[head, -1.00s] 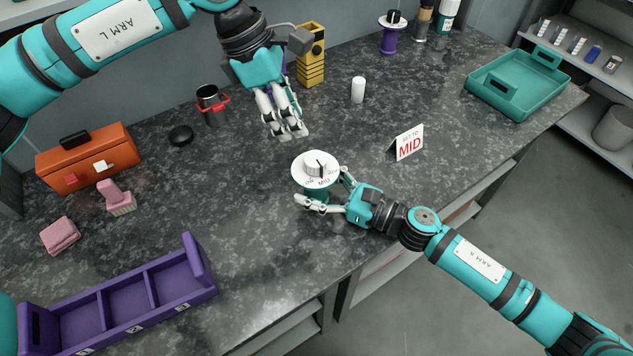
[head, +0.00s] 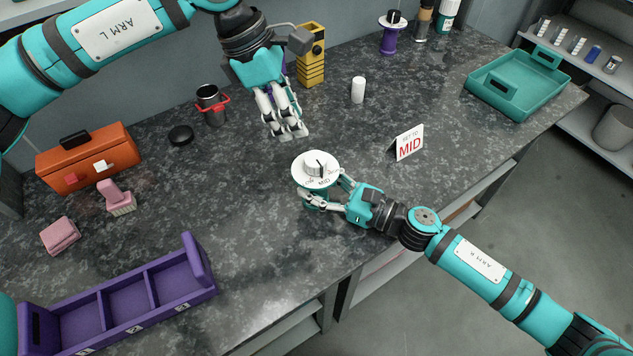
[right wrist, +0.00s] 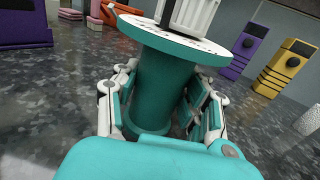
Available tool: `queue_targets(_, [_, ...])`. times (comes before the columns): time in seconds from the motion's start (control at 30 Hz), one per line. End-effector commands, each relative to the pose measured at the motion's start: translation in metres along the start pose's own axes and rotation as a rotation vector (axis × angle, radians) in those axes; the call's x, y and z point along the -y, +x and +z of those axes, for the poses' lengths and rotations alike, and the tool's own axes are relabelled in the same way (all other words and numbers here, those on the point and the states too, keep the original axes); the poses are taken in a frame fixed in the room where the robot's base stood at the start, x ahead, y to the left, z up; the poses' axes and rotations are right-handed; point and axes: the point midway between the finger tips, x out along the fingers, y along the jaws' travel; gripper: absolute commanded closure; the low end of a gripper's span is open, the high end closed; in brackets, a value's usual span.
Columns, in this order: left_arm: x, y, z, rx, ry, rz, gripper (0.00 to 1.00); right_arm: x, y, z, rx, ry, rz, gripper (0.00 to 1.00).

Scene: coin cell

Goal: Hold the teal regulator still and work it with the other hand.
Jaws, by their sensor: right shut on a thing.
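The teal regulator (head: 313,194) stands upright on the counter, with a white dial plate and a ridged white knob (head: 316,165) on top. The word MID shows on the plate's near side. My right gripper (head: 324,193) is shut on the regulator's teal body below the plate. In the right wrist view its fingers lie on both sides of the teal body (right wrist: 160,90). My left gripper (head: 289,134) hangs behind and above the regulator, empty and apart from it. Its fingers point down close together; its opening is unclear.
A white cylinder (head: 358,90) and a yellow block (head: 311,70) stand behind. A teal tray (head: 480,90) is at the back right. A purple divided tray (head: 197,262), pink items (head: 60,236) and an orange box (head: 115,150) are at left. Counter between the regulator and purple tray is clear.

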Motion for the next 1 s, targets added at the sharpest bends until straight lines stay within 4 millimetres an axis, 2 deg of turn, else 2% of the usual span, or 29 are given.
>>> queue_targets(0.47, [0.0, 0.0, 0.0, 0.0, 0.0, 0.0, 0.62, 0.0, 0.0, 0.0, 0.0, 0.0, 0.0, 0.99])
queue_targets(0.5, [0.0, 0.0, 0.0, 0.0, 0.0, 0.0, 0.6, 0.0, 0.0, 0.0, 0.0, 0.0, 0.0, 0.99])
queue_targets(0.63, [0.0, 0.0, 0.004, -0.018, 0.043, -0.002, 0.43, 0.0, 0.0, 0.0, 0.0, 0.0, 0.0, 0.99])
queue_targets(0.7, [-0.001, -0.001, 0.009, -0.051, 0.126, -0.007, 0.37, 0.0, 0.0, 0.0, 0.0, 0.0, 0.0, 0.99])
queue_targets(1.0, [0.0, -0.007, 0.038, -0.274, 0.631, -0.087, 0.37, 0.0, 0.0, 0.0, 0.0, 0.0, 0.0, 0.99])
